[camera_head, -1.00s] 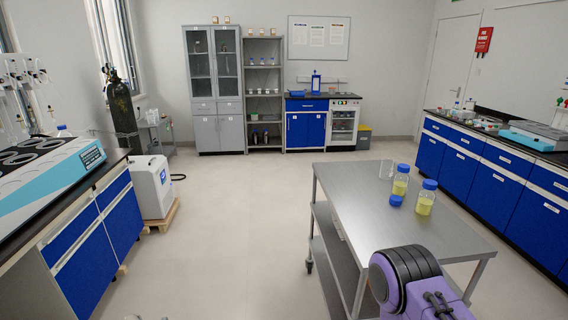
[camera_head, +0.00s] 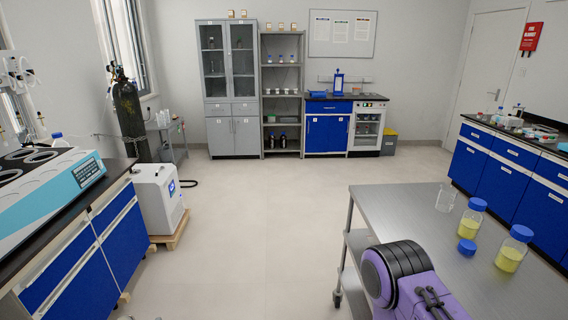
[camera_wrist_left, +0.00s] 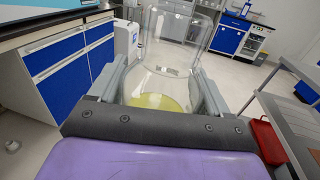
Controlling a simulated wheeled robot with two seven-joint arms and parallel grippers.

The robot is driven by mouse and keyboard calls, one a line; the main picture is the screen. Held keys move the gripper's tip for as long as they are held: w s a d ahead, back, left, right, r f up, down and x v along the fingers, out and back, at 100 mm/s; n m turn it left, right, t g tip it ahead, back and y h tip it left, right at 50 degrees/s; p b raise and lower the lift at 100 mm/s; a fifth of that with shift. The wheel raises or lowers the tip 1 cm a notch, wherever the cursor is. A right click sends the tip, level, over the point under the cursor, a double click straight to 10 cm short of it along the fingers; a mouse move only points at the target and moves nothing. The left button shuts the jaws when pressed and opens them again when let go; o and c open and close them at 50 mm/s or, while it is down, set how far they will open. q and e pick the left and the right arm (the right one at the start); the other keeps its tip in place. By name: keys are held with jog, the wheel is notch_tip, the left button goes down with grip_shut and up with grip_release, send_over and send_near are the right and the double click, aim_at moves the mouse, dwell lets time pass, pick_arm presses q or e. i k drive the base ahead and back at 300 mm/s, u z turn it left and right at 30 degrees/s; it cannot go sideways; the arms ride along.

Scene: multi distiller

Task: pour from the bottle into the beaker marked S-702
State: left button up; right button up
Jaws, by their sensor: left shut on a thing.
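In the left wrist view, my left gripper (camera_wrist_left: 160,92) is shut on a clear glass bottle (camera_wrist_left: 176,55) with some yellow liquid at its near end. No cap shows on the held bottle. This gripper and bottle are outside the head view. In the head view, a loose blue cap (camera_head: 467,246) lies on the steel table (camera_head: 400,208). An empty clear beaker (camera_head: 446,199) stands near the table's far edge. Two blue-capped bottles with yellow contents, one behind (camera_head: 470,224) and one in front (camera_head: 511,252), stand by the cap. No S-702 marking is legible. My right gripper is not seen.
At the left, a white and blue machine with round wells (camera_head: 50,185) sits on a dark-topped blue bench (camera_head: 85,255). A white unit (camera_head: 158,198) stands on a wooden pallet beyond it. Open floor (camera_head: 250,230) lies between bench and steel table.

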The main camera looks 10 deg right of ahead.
aim_at(446, 196)
jog(key=i, duration=2.85)
jog(key=z, duration=3.65)
